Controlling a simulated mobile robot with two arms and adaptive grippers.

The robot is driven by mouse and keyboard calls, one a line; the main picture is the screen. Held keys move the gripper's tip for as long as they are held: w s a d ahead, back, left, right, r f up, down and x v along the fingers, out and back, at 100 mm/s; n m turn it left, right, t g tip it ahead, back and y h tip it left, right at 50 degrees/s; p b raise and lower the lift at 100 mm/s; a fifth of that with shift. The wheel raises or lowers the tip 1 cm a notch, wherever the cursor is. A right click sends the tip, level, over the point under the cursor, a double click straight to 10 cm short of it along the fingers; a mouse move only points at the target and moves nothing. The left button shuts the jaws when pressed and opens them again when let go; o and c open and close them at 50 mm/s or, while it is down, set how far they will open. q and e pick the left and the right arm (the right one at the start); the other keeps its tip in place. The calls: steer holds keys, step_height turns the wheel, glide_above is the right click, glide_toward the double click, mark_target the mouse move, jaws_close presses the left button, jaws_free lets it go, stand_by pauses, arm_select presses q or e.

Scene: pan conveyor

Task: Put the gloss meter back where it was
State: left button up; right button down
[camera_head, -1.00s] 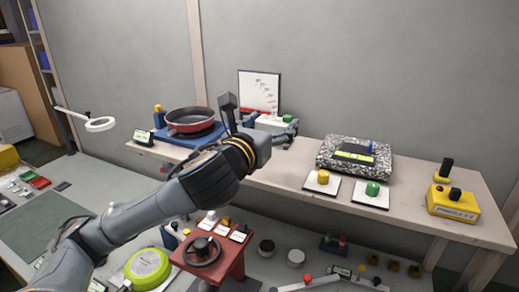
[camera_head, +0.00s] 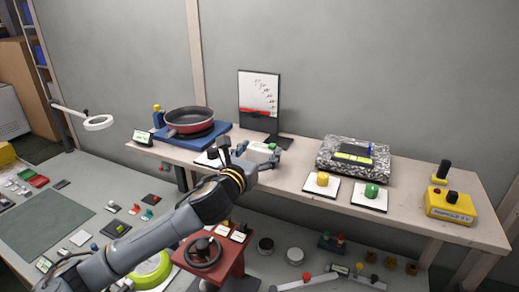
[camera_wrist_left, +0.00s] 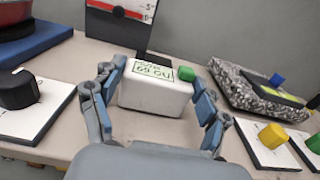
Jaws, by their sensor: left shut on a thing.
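The gloss meter (camera_head: 262,147) is a small white box with a green knob and a display. It is at the shelf's middle, and in the left wrist view the meter (camera_wrist_left: 152,94) sits between the two fingers. My left gripper (camera_head: 258,156) is shut on it, one finger on each side; in the left wrist view the gripper (camera_wrist_left: 158,108) frames its near face. I cannot tell whether the meter's underside touches the shelf. My right gripper is not in view.
The shelf (camera_head: 300,158) holds a red pan (camera_head: 190,121) on a blue base, a chart stand (camera_head: 259,94) behind the meter, and a speckled block (camera_head: 330,167). White plates with black (camera_wrist_left: 17,90), yellow (camera_head: 322,179) and green (camera_head: 371,191) knobs flank the meter. A yellow control box (camera_head: 450,206) stands right.

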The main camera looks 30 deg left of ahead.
arm_select(q)
steer(key=shift+f, duration=0.1)
steer(key=o, duration=1.4)
steer(key=shift+s, duration=0.1)
steer(key=s+b, duration=0.1)
steer(key=s, duration=0.3)
steer(key=s+b, duration=0.1)
steer(key=s, duration=0.3)
steer(key=s+b, duration=0.2)
steer(key=s, duration=0.2)
steer(key=shift+d, duration=0.35)
